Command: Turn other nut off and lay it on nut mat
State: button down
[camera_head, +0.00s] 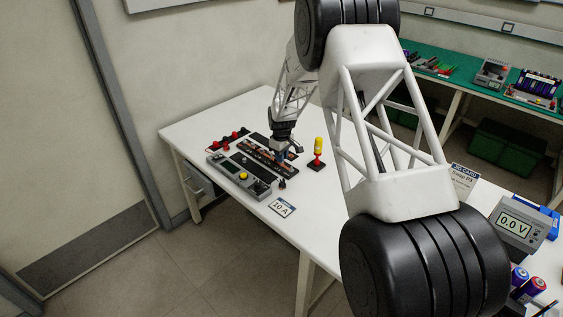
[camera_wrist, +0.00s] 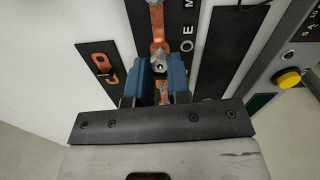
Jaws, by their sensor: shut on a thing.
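My gripper (camera_head: 283,154) is down at the black strips on the white table. In the wrist view, its blue fingers (camera_wrist: 159,68) are closed around a small silver nut on a stud. The nut (camera_wrist: 158,68) sits at the near end of a copper busbar (camera_wrist: 157,28), which runs away from me. The fingers hide its sides and the part below it. I cannot tell which strip is the nut mat.
A dark plate (camera_wrist: 90,48) with copper pieces lies to the left. A grey box with a yellow button (camera_head: 243,176) stands close in front. A yellow-and-red post (camera_head: 318,148) stands right of my gripper.

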jog(key=c, duration=1.4)
grip_release()
jog(key=m, duration=0.4)
jog(key=shift+m, duration=0.3)
jog(key=m, duration=0.5)
grip_shut()
jog(key=shift+n, duration=3.3)
